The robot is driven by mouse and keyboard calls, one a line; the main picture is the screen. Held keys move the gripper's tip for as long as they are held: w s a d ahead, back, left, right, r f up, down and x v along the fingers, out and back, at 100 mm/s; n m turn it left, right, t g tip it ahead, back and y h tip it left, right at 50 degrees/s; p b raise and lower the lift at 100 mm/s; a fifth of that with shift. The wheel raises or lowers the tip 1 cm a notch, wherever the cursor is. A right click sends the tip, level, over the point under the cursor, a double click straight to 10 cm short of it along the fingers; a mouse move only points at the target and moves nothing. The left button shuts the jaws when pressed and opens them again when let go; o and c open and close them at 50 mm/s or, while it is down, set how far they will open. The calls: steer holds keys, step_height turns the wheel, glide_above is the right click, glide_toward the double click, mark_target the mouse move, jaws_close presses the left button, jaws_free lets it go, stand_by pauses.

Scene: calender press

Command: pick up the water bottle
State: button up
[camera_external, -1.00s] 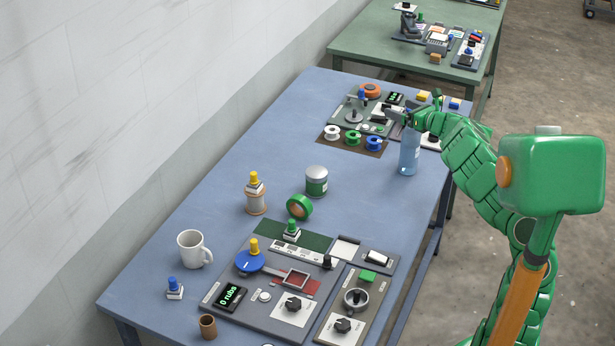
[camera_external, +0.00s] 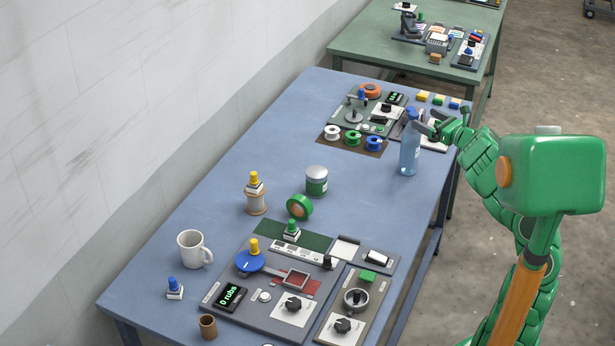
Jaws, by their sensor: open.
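The water bottle (camera_external: 409,153) is translucent blue and stands upright near the right edge of the blue table, towards its far end. My gripper (camera_external: 423,124) is at the height of the bottle's top, just to its right. Its jaws are open and point left towards the bottle's neck. In this view I cannot tell whether a finger touches the bottle. The bottle still rests on the table.
The blue table (camera_external: 270,150) is clear left of the bottle. Behind it are a control panel and several spools (camera_external: 354,138). A can (camera_external: 316,181), green tape roll (camera_external: 299,206), mug (camera_external: 194,249) and large control panel (camera_external: 290,285) stand nearer.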

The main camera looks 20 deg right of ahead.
mark_target(418, 151)
step_height(418, 151, down, 14)
steer(key=shift+w+r, duration=0.1)
steer(key=shift+r, duration=0.15)
steer(key=shift+f+x, duration=0.2)
steer(key=shift+x, duration=1.7)
steer(key=shift+f+x, duration=0.2)
steer(key=shift+x, duration=1.75)
steer(key=shift+c, duration=0.2)
steer(key=c, duration=1.3)
steer(key=shift+c, duration=0.2)
steer(key=shift+r, duration=0.1)
